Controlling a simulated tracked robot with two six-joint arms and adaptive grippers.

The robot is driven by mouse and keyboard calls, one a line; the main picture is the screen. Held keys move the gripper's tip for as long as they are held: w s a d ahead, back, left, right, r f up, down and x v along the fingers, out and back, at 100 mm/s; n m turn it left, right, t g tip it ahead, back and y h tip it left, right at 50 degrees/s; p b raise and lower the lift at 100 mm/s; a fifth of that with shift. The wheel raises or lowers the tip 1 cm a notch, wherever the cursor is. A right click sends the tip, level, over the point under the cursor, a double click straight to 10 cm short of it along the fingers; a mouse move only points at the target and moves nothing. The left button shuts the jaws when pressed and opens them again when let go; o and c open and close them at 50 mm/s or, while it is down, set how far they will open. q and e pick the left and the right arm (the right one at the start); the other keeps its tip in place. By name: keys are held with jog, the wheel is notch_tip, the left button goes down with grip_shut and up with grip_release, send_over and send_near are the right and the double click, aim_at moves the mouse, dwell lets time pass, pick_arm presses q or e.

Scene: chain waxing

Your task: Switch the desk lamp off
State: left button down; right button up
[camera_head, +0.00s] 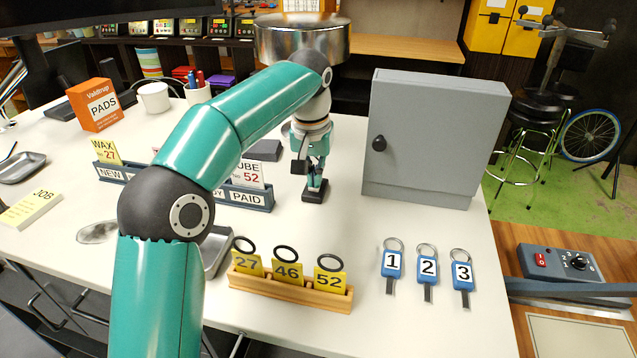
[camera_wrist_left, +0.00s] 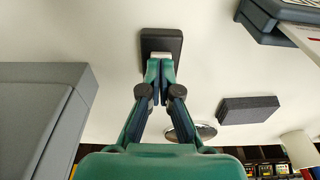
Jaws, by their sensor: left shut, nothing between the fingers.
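A shiny metal drum, which looks like the lamp's shade (camera_head: 275,42), shows at the top of the head view, partly hidden by my left arm. I cannot tell whether it is lit. A small black block with a pale piece on it, perhaps the lamp's switch (camera_head: 314,197), lies on the white desk; it also shows in the left wrist view (camera_wrist_left: 160,40). My left gripper (camera_head: 316,184) points down at it, shut and empty. In the left wrist view its fingertips (camera_wrist_left: 159,64) meet at the pale piece and appear to touch it. My right gripper is out of view.
A grey cabinet (camera_head: 425,140) stands close to the right of the gripper. A wooden tag holder (camera_head: 290,291) and numbered blue key tags (camera_head: 427,268) lie in front.

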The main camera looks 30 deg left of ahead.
pick_arm(q)
notch_tip(320, 180, up, 5)
jog(key=p, duration=0.5)
jog(key=shift+r+p, duration=0.15)
jog(key=shift+p, duration=0.15)
jog(key=shift+r, duration=0.85)
jog(key=shift+d+f, duration=0.1)
